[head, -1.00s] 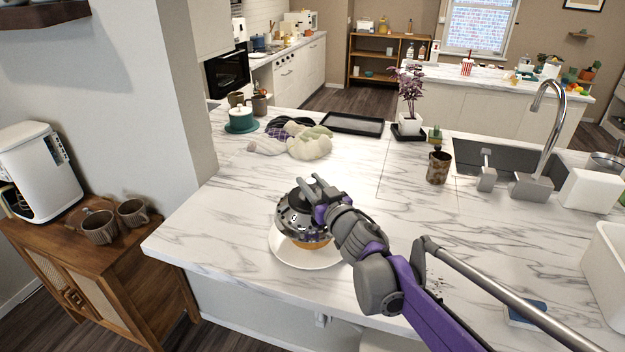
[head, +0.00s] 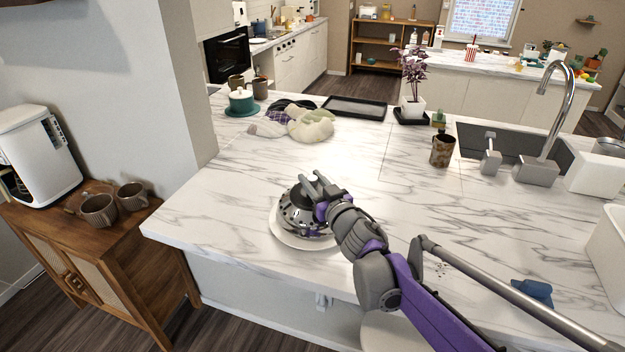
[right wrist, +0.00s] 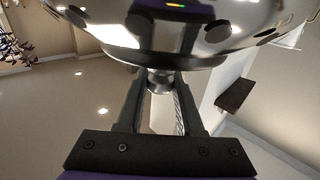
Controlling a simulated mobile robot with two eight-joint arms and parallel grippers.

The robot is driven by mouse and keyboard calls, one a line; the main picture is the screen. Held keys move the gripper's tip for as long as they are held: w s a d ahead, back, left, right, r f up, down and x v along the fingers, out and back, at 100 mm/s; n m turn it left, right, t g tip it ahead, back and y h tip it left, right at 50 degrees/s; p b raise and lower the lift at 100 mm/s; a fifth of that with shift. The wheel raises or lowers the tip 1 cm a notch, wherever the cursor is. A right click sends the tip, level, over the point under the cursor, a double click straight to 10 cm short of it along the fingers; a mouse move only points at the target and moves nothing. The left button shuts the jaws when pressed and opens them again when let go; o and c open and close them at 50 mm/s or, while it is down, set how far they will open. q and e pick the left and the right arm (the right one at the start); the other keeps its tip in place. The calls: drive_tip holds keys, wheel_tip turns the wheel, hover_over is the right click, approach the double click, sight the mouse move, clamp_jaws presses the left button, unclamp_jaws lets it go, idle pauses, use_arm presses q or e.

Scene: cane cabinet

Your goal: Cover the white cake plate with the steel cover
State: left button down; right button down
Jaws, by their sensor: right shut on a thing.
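The steel cover (head: 296,215), a shiny dome with dark spots, sits over the white cake plate (head: 298,243) near the front edge of the marble counter. The plate's white rim shows around the cover's lower edge. Any cake under the dome is hidden. My right gripper (head: 313,187) is shut on the knob at the top of the cover. In the right wrist view the cover (right wrist: 190,35) fills the top, with its knob (right wrist: 160,82) between the fingers. I cannot tell whether the cover fully touches the plate. My left gripper is not in view.
Counter left of the plate is clear. Cups (head: 99,209) stand on the cane cabinet (head: 110,270).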

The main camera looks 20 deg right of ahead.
drive_tip(key=shift+f+b, duration=0.5)
drive_tip(key=shift+f, duration=0.15)
drive_tip(key=shift+c, duration=2.3)
unclamp_jaws()
drive_tip(key=s+d, duration=0.2)
drive_tip(key=s, duration=0.8)
drive_tip(key=shift+s, duration=0.35)
